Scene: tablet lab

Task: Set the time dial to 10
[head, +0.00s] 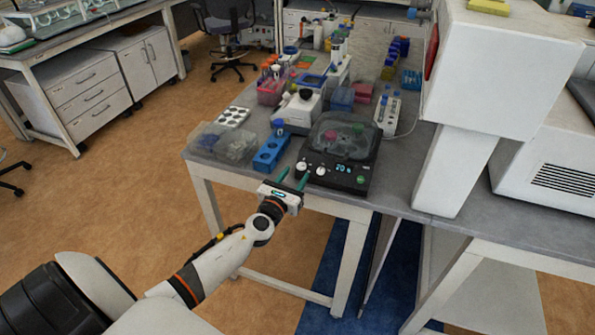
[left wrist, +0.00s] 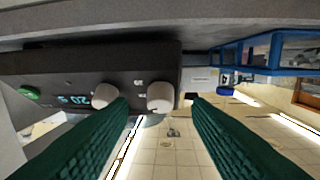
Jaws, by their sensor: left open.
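My left gripper (head: 293,177), with green fingers, is open just in front of the left dial. In the left wrist view, which is upside down, that dial (left wrist: 160,97) appears between the fingertips (left wrist: 160,101); contact is not visible. The right dial (left wrist: 104,95) lies outside the fingers.
A blue rack (head: 270,153) stands just left of the device, with clear plastic boxes (head: 226,142) beyond it. A white instrument (head: 299,108) is behind. A tall white machine (head: 490,75) stands to the right. The space before the table edge is open.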

